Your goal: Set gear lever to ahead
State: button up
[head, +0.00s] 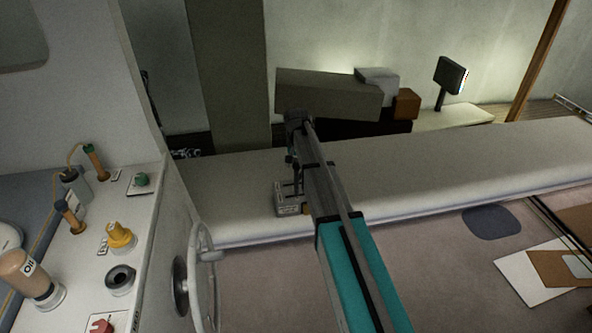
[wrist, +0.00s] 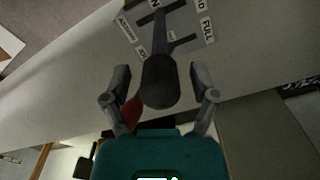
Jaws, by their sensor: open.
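The gear lever shows in the wrist view as a dark rounded knob (wrist: 160,84) on a dark shaft. The shaft runs up to a grey gate plate (wrist: 196,52) with dark slots and labels; "FULL" and "N" are readable, others are partly cut off. Which slot end the lever stands in is hard to tell. My gripper (wrist: 159,78) is open, one finger on each side of the knob; contact is not visible. In the head view, my gripper (head: 294,172) hangs over the small grey lever box (head: 288,205), and the lever is mostly hidden.
A red part (wrist: 132,112) shows beside the left finger. A white console (head: 85,240) with knobs and a steering wheel (head: 203,275) is at left. Boxes (head: 330,92) and a screen (head: 452,75) stand behind.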

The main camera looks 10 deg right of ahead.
jog(key=shift+f, duration=0.35)
grip_shut()
jog(key=shift+a, duration=0.1)
